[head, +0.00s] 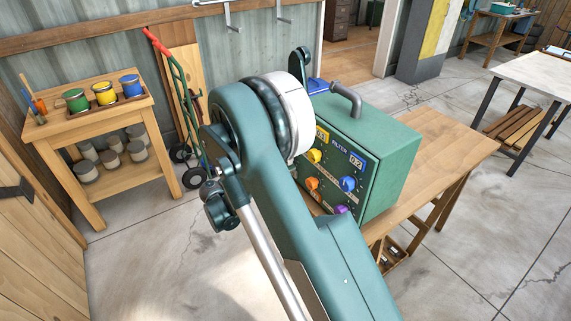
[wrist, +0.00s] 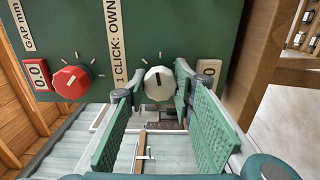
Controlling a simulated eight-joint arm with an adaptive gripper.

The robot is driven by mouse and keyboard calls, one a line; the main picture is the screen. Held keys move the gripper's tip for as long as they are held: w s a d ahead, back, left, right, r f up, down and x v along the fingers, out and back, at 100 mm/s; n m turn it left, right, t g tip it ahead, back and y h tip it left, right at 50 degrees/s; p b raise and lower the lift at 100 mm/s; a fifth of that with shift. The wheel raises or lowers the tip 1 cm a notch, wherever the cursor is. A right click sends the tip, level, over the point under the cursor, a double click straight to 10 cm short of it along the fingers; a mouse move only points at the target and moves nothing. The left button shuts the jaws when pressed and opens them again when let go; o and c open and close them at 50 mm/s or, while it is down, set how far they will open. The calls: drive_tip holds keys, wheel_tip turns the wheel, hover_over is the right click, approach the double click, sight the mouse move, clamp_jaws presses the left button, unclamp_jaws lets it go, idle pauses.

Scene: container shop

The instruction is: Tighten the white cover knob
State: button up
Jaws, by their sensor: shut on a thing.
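The white knob (wrist: 159,83) with a dark pointer line sits on a dark green panel (wrist: 205,35) in the wrist view. My gripper (wrist: 157,92) has its two green ribbed fingers on either side of the knob and is shut on it. The pointer line points roughly up in the picture. A label reading 0 (wrist: 208,72) is right of the knob, partly behind a finger. In the head view the green box (head: 390,150) stands on a wooden bench. My arm hides my gripper and the white knob there.
A red knob (wrist: 71,82) with a 0.0 label is left of my fingers. The box front has yellow (head: 314,156), orange (head: 312,183), blue (head: 347,184) and purple (head: 341,210) knobs. A paint stand (head: 95,135) is at left.

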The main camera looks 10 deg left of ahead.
drive_tip(key=shift+m, duration=1.1)
drive_tip(key=o, duration=0.9)
drive_tip(key=v, duration=1.2)
drive_tip(key=shift+r, duration=0.1)
